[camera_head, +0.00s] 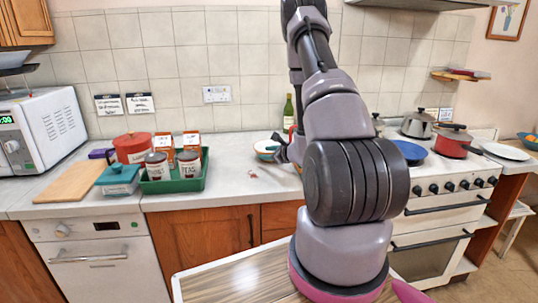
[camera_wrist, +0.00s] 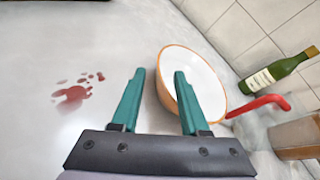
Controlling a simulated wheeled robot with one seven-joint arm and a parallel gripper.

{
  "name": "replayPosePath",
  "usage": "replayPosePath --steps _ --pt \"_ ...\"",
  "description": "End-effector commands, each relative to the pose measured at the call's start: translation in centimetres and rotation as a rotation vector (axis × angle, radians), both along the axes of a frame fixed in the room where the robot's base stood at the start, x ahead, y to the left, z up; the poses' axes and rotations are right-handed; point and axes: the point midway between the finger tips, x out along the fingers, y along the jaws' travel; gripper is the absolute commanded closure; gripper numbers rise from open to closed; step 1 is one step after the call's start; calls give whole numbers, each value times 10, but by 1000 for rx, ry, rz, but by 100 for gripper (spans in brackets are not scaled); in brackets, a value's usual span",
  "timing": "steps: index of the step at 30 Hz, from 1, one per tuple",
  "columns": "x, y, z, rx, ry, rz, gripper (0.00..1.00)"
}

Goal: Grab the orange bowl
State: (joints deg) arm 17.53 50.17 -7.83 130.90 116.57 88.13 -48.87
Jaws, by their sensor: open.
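The orange bowl, white inside with an orange rim, shows in the wrist view (camera_wrist: 208,82) on the grey worktop. In the head view it is a small pale bowl (camera_head: 263,149) partly hidden by my gripper. My gripper (camera_wrist: 159,74) is open, with two teal fingers pointing toward the bowl. In the wrist view the bowl's left rim lies between the fingertips. The right finger overlaps the bowl's interior and the left finger is outside it. I cannot tell whether either finger touches the bowl. Nothing is held.
A red curved object (camera_wrist: 262,104) is beside the bowl, and a green bottle (camera_wrist: 275,76) stands behind, near the tiled wall. Red stains (camera_wrist: 74,97) mark the worktop on the left. A green tray (camera_head: 176,186) of tins sits further left, and the stove (camera_head: 440,195) is at right.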

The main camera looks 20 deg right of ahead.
Motion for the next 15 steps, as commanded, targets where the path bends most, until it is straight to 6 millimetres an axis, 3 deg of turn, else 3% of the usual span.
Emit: replayPosePath --steps 7,15 --pt "34 9 -10 0 0 2 56" --pt "41 11 -12 1 0 1 56"
